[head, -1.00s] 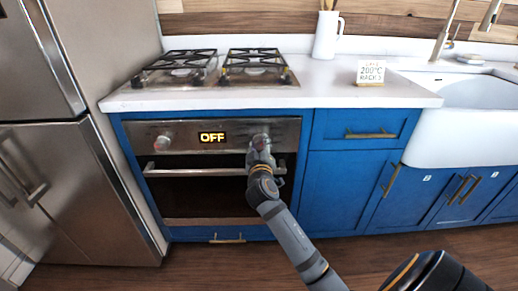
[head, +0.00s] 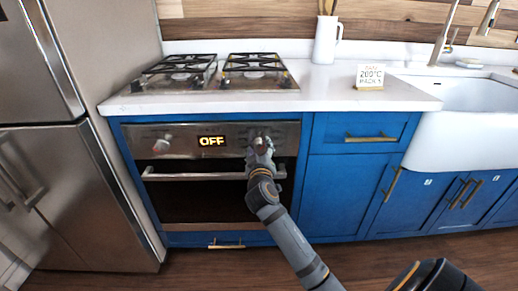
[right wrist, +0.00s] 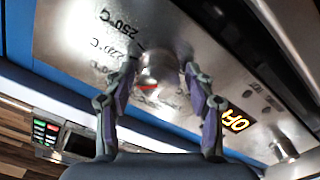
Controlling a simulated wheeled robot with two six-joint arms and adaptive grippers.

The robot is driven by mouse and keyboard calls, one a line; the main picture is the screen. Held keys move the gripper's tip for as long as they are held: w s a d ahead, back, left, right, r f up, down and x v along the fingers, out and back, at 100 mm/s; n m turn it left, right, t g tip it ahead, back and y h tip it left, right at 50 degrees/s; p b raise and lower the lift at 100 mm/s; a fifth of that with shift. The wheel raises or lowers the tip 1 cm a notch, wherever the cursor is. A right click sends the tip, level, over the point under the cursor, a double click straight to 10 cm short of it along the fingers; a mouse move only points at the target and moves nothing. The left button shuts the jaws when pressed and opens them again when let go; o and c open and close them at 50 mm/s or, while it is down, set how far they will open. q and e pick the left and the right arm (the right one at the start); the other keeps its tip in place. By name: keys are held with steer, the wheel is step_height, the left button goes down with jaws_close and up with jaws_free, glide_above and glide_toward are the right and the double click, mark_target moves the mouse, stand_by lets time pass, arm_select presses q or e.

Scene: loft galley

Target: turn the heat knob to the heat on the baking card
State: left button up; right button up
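The heat knob (right wrist: 158,72) is a round metal knob with a red mark, on the oven's steel front panel. Temperature marks including 220°C and 250°C are printed beside it. My right gripper (head: 260,146) is at this knob, at the right end of the panel. In the right wrist view the fingers (right wrist: 162,72) stand apart on either side of the knob, and firm contact is not clear. The oven display (head: 212,141) reads OFF. The baking card (head: 370,76) on the counter reads 200°C, rack 3. My left gripper is not in view.
A second knob (head: 161,145) sits at the panel's left end. The oven door handle (head: 195,175) runs below the panel. Burner grates (head: 253,65) and a white jug (head: 326,42) stand on the counter (head: 330,92). A steel fridge (head: 80,200) is at the left.

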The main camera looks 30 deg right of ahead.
steer(key=v, duration=0.7)
steer(key=shift+s, duration=0.25)
steer(key=shift+a, duration=0.1)
